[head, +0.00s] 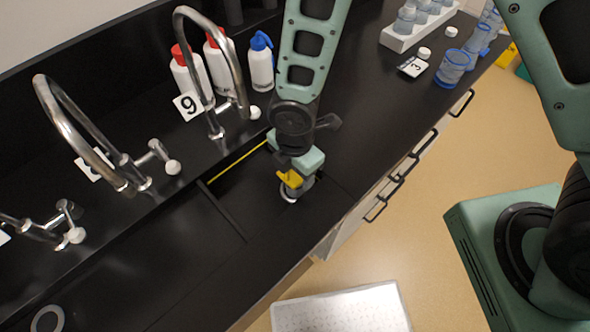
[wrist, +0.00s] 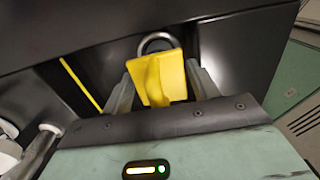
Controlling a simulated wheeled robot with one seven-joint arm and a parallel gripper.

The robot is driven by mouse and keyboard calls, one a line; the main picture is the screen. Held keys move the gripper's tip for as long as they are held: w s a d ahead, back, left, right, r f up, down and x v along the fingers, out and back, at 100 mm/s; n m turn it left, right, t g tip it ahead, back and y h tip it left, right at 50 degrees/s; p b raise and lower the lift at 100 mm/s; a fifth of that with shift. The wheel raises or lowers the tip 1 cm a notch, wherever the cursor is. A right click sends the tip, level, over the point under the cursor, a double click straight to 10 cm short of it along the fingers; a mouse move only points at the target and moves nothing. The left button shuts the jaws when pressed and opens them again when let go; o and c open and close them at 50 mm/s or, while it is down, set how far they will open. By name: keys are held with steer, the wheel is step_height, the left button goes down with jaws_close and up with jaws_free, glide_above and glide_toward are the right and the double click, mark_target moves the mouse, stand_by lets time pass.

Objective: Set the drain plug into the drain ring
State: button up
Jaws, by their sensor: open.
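The yellow drain plug (wrist: 165,80) stands between the two fingers of my gripper (wrist: 161,70) in the wrist view. The fingers are open, one on each side of it. The plug also shows in the head view (head: 291,179), just below my gripper (head: 293,186). The grey metal drain ring (wrist: 158,37) shows as an arc behind the plug. In the head view a pale bit of the ring (head: 289,196) shows right beneath the plug. The plug hides most of the ring, so I cannot tell whether it is seated in it.
My gripper is down in a black trough sink (head: 215,245) with a yellow strip (head: 237,161) along it. Curved taps (head: 85,130) line the left side. Bottles (head: 261,62) and a number 9 card (head: 187,105) stand behind. Another grey ring (head: 46,318) lies at lower left.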

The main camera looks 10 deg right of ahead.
step_height(320, 180, up, 12)
steer(key=shift+f, duration=0.1)
steer(key=s+d+r+m, duration=0.8)
steer(key=s+r+m, duration=0.3)
steer(key=m, duration=0.6)
steer(key=shift+s+r+y, duration=0.15)
steer(key=shift+r+y, duration=0.15)
steer(key=shift+r, duration=0.05)
steer(key=shift+f+b, duration=0.4)
steer(key=shift+b, duration=0.1)
stand_by(0.6)
